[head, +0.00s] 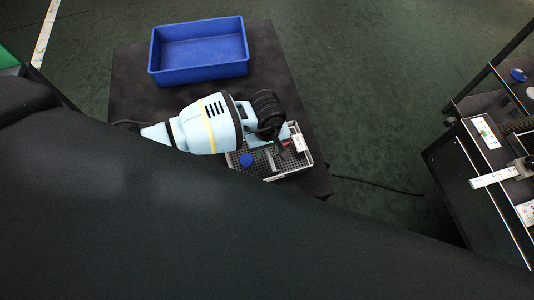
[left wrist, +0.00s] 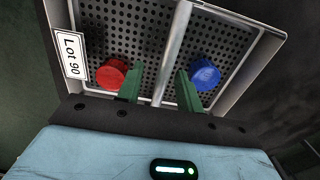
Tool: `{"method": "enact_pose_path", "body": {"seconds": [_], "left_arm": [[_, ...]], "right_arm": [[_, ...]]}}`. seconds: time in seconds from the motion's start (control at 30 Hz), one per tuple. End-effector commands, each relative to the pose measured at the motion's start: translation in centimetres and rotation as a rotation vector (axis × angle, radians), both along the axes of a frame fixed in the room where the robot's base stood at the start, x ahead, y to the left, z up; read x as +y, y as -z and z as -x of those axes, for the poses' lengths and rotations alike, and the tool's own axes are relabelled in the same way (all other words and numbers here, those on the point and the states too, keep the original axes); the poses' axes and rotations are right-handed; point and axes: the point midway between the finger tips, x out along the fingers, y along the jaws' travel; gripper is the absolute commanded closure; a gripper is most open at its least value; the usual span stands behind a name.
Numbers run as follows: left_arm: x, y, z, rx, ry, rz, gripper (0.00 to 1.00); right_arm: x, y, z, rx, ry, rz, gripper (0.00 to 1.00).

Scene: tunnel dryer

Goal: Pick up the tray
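The tray (head: 264,168) is a light grey box with a perforated floor. It rests on the dark table near its front right edge, partly hidden by my left gripper. In the left wrist view, the tray (left wrist: 146,36) has a white "Lot 90" label (left wrist: 71,54), a bar (left wrist: 174,50) across its middle, a red round piece (left wrist: 112,74) and a blue round piece (left wrist: 205,75). My left gripper (head: 281,149) is over the tray. Its green fingers (left wrist: 159,87) are apart, one on each side of the bar, with gaps visible. My right gripper is not in view.
An empty blue bin (head: 200,72) stands at the back of the dark table (head: 128,92), behind my left arm. A dark bench with labelled items (head: 491,179) is at the right. Green floor (head: 370,110) lies clear between, with a thin cable on it.

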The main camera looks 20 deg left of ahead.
Motion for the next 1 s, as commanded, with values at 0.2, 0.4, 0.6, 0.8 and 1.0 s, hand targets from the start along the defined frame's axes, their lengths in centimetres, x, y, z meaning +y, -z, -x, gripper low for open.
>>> {"method": "enact_pose_path", "body": {"seconds": [0.2, 0.4, 0.6, 0.8, 1.0], "left_arm": [[0.07, 1.21, 0.04, 0.001, 0.001, -0.001, 0.64], [0.07, 1.15, 0.03, 0.0, 0.001, -0.001, 0.69], [0.07, 1.13, 0.03, 0.0, 0.0, -0.001, 0.95], [0.07, 1.12, 0.02, 0.0, 0.0, -0.001, 1.0], [0.03, 1.03, -0.06, -0.001, 0.0, 0.0, 1.0]], "right_arm": [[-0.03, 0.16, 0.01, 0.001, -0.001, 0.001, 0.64], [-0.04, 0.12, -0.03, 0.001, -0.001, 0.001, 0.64], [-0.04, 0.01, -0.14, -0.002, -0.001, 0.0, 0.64], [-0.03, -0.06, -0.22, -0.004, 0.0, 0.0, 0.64], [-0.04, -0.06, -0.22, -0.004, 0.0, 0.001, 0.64]]}}
